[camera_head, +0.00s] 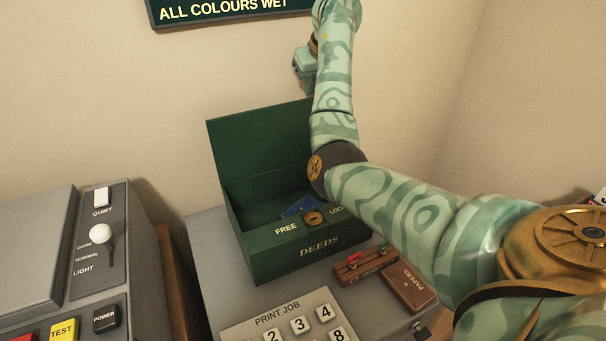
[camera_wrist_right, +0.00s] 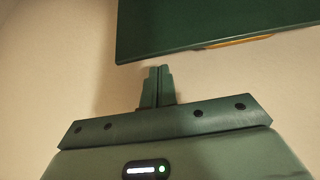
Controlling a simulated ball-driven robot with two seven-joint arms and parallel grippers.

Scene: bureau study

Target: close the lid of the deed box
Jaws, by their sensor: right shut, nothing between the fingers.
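The dark green deed box (camera_head: 272,259) stands on the grey cabinet top in the head view. Its lid (camera_head: 254,143) is open and stands up at the back, leaning slightly backward. A blue item (camera_head: 298,206) lies inside. A brass ring-shaped catch (camera_head: 313,218) sits on the front between FREE and a partly covered LOCK label. My right gripper (camera_head: 304,66) is above the lid's top edge, partly hidden by my arm. In the right wrist view its fingers (camera_wrist_right: 157,85) are together and empty, below a dark green panel. My left gripper is out of view.
My right arm crosses in front of the box's right side. A keypad (camera_head: 285,318), a small rack (camera_head: 364,262) and a brown PAPERS case (camera_head: 409,285) lie in front of the box. A grey switch console (camera_head: 98,262) stands left. A green sign (camera_head: 226,9) hangs above.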

